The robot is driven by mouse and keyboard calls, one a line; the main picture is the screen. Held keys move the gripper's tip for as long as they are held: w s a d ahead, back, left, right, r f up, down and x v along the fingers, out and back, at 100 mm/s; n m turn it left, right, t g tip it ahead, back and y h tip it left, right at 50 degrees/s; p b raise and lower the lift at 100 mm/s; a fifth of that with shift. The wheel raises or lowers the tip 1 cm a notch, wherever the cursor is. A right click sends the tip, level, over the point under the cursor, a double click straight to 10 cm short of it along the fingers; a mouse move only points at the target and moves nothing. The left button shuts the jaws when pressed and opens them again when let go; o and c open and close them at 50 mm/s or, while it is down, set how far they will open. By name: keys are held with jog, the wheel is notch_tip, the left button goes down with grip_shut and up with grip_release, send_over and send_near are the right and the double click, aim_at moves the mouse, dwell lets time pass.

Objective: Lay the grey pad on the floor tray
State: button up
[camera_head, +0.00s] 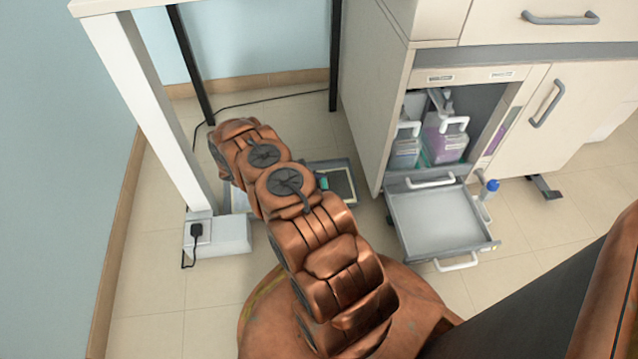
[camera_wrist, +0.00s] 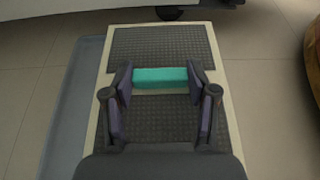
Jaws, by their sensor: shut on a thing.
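The grey pad (camera_wrist: 165,50) is a dark textured sheet with a cream border and a teal block across its middle (camera_wrist: 160,77). My gripper (camera_wrist: 160,80) is shut on that teal block. The floor tray (camera_wrist: 70,110) is blue-grey and shows along the pad's left side in the wrist view. The pad overlaps it; I cannot tell whether they touch. In the head view the pad (camera_head: 338,184) shows dark beside my arm, with the tray's rim (camera_head: 330,163) behind it. My arm hides my gripper and much of the tray there.
A cabinet (camera_head: 378,100) stands right of the tray, with bottles (camera_head: 444,138) in its open bay and a pulled-out drawer (camera_head: 438,220). A table leg (camera_head: 150,110) and a white box with a plug (camera_head: 217,238) stand left. A cable crosses the floor behind.

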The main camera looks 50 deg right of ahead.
aim_at(330, 175)
jog(key=shift+w+d+f+b, duration=0.15)
jog(key=shift+w+d+b, duration=0.25)
jog(key=shift+w+d, duration=0.4)
jog(key=shift+w+d+f+b, duration=0.1)
jog(key=shift+w+d+b, duration=0.25)
jog(key=shift+w+d, duration=0.45)
notch_tip(330, 175, down, 4)
jog(key=shift+w+r+b, duration=0.15)
jog(key=shift+r+b, duration=0.1)
jog(key=shift+b, duration=1)
jog(key=shift+r, duration=0.1)
jog(key=o, duration=1.2)
jog(key=shift+f, duration=0.2)
jog(key=shift+r, duration=0.15)
jog(key=shift+w+a+r+p, duration=0.2)
jog(key=shift+a+p, duration=0.05)
jog(key=shift+p, duration=0.05)
jog(key=p+v, duration=0.2)
jog(key=v, duration=0.5)
jog(key=shift+p, duration=0.35)
jog(key=shift+f, duration=0.1)
